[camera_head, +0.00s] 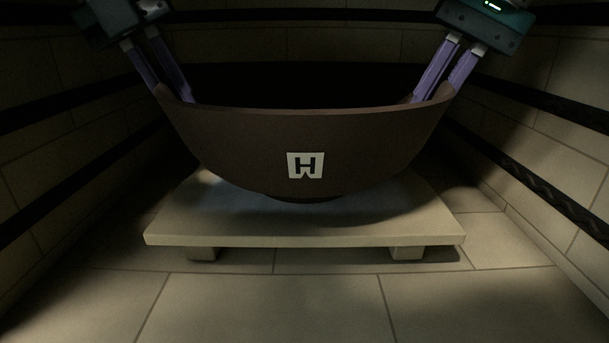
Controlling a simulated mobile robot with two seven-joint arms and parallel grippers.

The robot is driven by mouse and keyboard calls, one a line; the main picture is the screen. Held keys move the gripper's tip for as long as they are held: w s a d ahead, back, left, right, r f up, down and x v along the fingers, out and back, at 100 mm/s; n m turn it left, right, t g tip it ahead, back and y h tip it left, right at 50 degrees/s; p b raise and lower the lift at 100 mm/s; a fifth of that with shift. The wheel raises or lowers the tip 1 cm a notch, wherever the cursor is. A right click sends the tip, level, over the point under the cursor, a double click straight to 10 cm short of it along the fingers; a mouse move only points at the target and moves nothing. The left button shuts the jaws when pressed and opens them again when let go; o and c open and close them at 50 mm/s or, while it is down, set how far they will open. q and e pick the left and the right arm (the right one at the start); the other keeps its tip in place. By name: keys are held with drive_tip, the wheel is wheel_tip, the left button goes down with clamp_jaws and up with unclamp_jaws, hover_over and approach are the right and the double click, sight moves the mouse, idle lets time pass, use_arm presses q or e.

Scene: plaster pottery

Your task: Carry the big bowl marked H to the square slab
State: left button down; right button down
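The big dark brown bowl (250,140) with a white H label on its front is upright and level in the middle of the view. It is over the pale square slab (215,233), which stands on short feet on the tiled floor. I cannot tell whether the bowl's base touches the slab or hangs just above it. My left gripper (173,93) has its purple fingers on the bowl's left rim, and my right gripper (436,93) has its fingers on the right rim. Both look closed on the rim. The bowl's inside is hidden in shadow.
Tiled walls (45,165) with dark horizontal bands rise on the left, right and back. The tiled floor (265,305) in front of the slab is clear. The light is dim.

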use_arm(q)
drive_tip(key=shift+a+f+b, duration=0.2)
drive_tip(key=shift+f+b, duration=0.3)
drive_tip(key=shift+f, duration=0.15)
use_arm(e)
drive_tip(key=shift+d+f, duration=0.2)
drive_tip(key=shift+f, duration=0.45)
use_arm(q)
drive_tip(key=c, duration=1.3)
unclamp_jaws()
drive_tip(key=shift+r, duration=0.1)
use_arm(e)
drive_tip(key=c, duration=1.3)
unclamp_jaws()
drive_tip(key=shift+r, duration=0.1)
use_arm(q)
drive_tip(key=o, duration=0.3)
drive_tip(key=shift+w+d, duration=0.1)
use_arm(e)
drive_tip(key=o, duration=0.3)
drive_tip(key=shift+w+a, duration=0.1)
use_arm(q)
drive_tip(key=shift+o, duration=0.2)
use_arm(e)
drive_tip(key=shift+o, duration=0.2)
